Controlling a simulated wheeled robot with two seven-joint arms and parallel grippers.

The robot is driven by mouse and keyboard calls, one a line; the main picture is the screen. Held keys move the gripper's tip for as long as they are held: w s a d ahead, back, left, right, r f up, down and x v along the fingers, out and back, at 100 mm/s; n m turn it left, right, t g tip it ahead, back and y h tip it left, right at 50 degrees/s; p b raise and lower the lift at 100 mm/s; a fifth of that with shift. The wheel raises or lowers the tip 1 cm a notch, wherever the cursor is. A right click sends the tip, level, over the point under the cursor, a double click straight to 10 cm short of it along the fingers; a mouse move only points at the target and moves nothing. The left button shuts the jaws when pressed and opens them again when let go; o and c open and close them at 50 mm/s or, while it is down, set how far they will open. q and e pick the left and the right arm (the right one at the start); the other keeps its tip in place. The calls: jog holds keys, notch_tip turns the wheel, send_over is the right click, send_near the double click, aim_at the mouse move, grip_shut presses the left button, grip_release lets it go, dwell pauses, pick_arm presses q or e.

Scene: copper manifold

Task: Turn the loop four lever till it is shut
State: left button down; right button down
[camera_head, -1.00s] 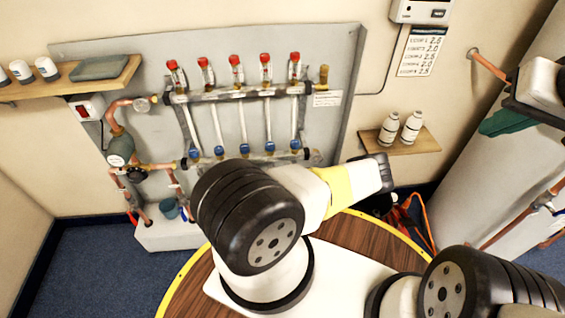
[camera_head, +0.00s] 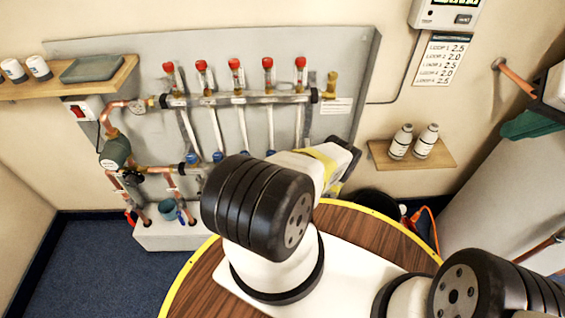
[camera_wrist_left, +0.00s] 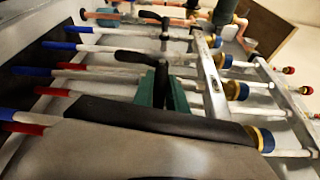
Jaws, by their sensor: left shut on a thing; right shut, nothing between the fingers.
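In the left wrist view, black T-shaped levers show; a far one (camera_wrist_left: 152,18) is free. My left gripper (camera_wrist_left: 162,88) has its green fingertips shut around the stem of a nearer black lever (camera_wrist_left: 150,58). I cannot tell its loop number from this view.
A shelf (camera_head: 408,154) with two white bottles is right of the board. Another shelf (camera_head: 110,82) holds cups and a grey tray at left. A round wooden table top (camera_head: 350,228) is below my arm. Blue floor (camera_head: 85,260) is clear at lower left.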

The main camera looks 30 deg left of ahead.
pick_arm(q)
jog(key=shift+s+r, duration=0.1)
jog(key=shift+s, duration=0.2)
jog(key=c, duration=1.3)
grip_release()
jog(key=shift+c, duration=0.2)
jog(key=shift+w, duration=0.1)
